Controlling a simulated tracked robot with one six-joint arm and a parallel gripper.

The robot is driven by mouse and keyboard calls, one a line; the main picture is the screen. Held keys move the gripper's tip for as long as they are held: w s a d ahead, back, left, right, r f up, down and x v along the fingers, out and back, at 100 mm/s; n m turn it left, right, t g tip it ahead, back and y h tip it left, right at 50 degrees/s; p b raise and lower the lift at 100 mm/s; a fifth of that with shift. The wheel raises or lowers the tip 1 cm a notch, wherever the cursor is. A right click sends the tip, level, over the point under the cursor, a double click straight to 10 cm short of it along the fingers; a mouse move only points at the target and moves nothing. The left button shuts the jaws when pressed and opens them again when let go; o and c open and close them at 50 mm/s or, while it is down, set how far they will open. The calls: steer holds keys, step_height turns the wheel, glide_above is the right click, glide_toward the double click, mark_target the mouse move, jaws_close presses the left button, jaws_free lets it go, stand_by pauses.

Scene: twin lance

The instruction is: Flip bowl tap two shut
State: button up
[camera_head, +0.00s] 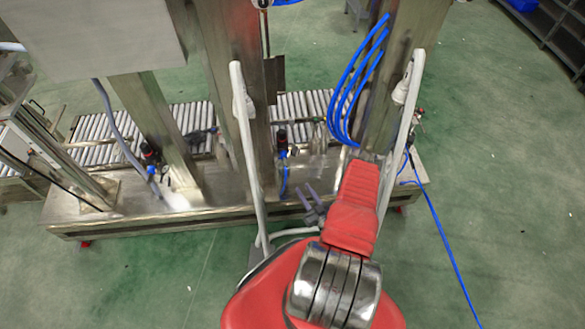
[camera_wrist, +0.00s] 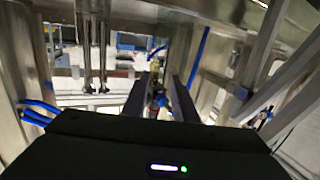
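My gripper (camera_head: 309,196) is in front of the metal frame in the head view, its two dark fingers spread apart. In the wrist view the fingers (camera_wrist: 160,82) stand apart, with a small fitting with red and yellow parts (camera_wrist: 155,85) seen through the gap. I cannot tell how far beyond the fingertips it lies, and nothing is visibly gripped. In the head view a small black and red fitting (camera_head: 282,138) stands on the frame's base beyond my gripper, and a similar one (camera_head: 149,152) stands further left. I cannot tell which is bowl tap two, nor its handle position.
Steel posts (camera_head: 232,75) and (camera_head: 395,75) rise on either side of the work area. Blue hoses (camera_head: 352,85) hang by the right post. A roller conveyor (camera_head: 100,127) runs behind the metal base (camera_head: 120,222). Green floor (camera_head: 510,200) is open at the right.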

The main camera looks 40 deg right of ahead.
steer(key=shift+s+a+r+t, duration=0.25)
steer(key=shift+s+a+t, duration=0.15)
steer(key=shift+w, duration=0.15)
steer(key=x, duration=1.3)
steer(key=shift+w+d, duration=0.15)
steer(key=shift+w, duration=0.15)
steer(key=shift+c, duration=0.6)
jaws_close()
